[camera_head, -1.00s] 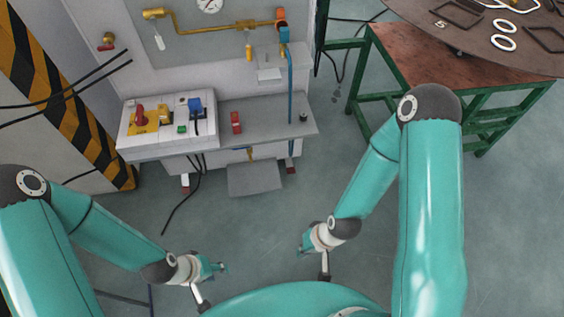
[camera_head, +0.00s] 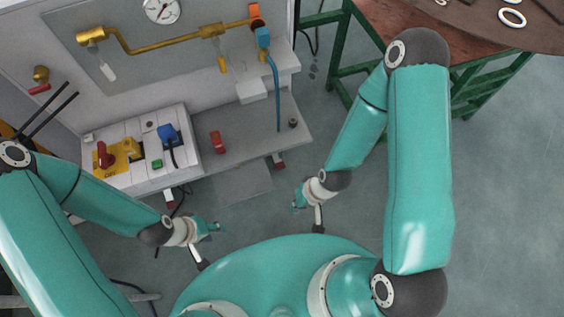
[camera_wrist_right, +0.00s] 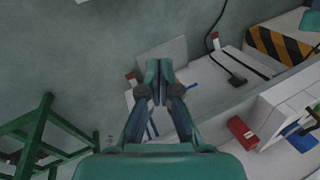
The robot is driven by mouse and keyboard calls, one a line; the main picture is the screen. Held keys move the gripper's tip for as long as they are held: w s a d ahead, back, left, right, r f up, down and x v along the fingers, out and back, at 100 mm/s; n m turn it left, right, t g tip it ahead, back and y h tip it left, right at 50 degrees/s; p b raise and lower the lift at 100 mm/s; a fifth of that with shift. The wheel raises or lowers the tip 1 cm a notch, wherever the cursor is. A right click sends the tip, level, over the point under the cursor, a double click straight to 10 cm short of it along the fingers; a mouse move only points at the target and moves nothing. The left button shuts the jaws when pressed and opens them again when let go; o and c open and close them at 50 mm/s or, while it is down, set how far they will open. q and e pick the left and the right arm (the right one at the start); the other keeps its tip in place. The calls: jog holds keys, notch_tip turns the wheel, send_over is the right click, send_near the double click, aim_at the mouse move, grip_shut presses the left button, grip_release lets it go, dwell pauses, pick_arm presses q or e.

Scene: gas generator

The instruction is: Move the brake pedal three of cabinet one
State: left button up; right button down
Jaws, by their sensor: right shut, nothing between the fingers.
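A flat grey plate (camera_head: 243,186), which looks like the pedal, sits low in front of the cabinet (camera_head: 240,130). In the right wrist view the plate (camera_wrist_right: 166,50) is partly hidden behind my fingertips. My right gripper (camera_head: 297,198) is shut and empty, held to the right of the plate and apart from it in the head view; it also shows in the right wrist view (camera_wrist_right: 158,66). My left gripper (camera_head: 217,228) is below and left of the plate, apart from it; its finger opening is too small to tell.
The cabinet's shelf carries a white control box (camera_head: 140,150) with coloured switches and a red object (camera_head: 217,142). A blue hose (camera_head: 276,95) hangs above. A green-framed table (camera_head: 345,60) stands at the upper right. The floor (camera_head: 500,200) at the right is clear.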

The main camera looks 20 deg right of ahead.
jog(key=shift+a, duration=0.15)
jog(key=w+d+f+n+t+h+b, duration=0.1)
jog(key=w+d+f+t+b, duration=0.1)
jog(key=w+f+b, duration=0.8)
jog(key=w+d+f+n+t+h+b, duration=0.1)
jog(key=w+f+b, duration=0.9)
jog(key=f, duration=1.2)
jog(key=w+d+f+n+t+b, duration=0.1)
jog(key=w+d+f+t+b, duration=0.2)
jog(key=w+f+b, duration=0.8)
notch_tip(320, 180, down, 5)
jog(key=d+b, duration=0.2)
jog(key=b, duration=0.4)
jog(key=shift+n+t+h, duration=0.4)
